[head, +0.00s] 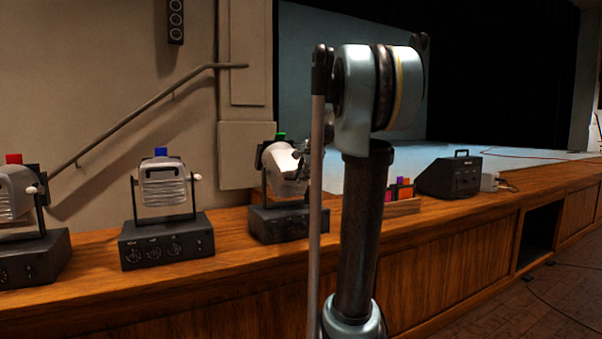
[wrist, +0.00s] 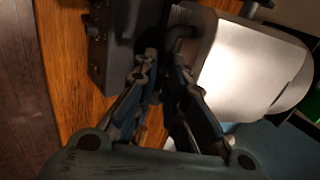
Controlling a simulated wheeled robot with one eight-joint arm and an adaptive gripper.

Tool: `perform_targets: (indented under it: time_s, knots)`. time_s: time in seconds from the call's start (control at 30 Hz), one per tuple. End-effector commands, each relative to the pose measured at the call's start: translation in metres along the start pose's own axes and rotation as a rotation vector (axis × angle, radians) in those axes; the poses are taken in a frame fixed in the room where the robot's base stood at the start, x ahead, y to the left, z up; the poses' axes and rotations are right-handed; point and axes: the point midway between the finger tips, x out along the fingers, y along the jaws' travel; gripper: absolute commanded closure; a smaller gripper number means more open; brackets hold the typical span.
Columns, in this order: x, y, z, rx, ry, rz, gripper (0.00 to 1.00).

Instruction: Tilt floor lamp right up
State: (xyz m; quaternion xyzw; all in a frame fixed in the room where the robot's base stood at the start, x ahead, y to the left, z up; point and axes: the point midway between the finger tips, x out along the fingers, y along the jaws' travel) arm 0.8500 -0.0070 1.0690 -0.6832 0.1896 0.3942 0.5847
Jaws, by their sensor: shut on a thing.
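The right floor lamp (head: 282,162) is the one with a green block on top. Its white head sits in a dark bracket on a dark control box (head: 288,222), and the head looks tilted. My gripper (head: 303,158) is at the right side of this head, partly hidden by my arm. In the wrist view the white head (wrist: 250,72) fills the right and my gripper (wrist: 162,62) is closed at its edge, by a dark bracket part. The exact contact is too dark to make out.
A middle lamp with a blue block (head: 163,187) and a left lamp with a red block (head: 18,195) stand on the wooden ledge (head: 240,290). A dark console (head: 450,177) and a box of coloured blocks (head: 402,205) are to the right. My arm hides part of the ledge.

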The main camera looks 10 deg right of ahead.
Motion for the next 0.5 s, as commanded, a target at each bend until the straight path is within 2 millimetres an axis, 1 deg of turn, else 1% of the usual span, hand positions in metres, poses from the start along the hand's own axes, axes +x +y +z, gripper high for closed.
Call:
perform_targets:
  time_s: [0.03,0.3,0.5]
  knots:
    - [0.003,0.005,0.0,0.001,0.001,-0.022,1.0]
    - [0.018,0.017,0.0,0.0,0.001,-0.143,1.0]
    - [0.026,0.022,0.001,-0.001,0.0,-0.142,1.0]
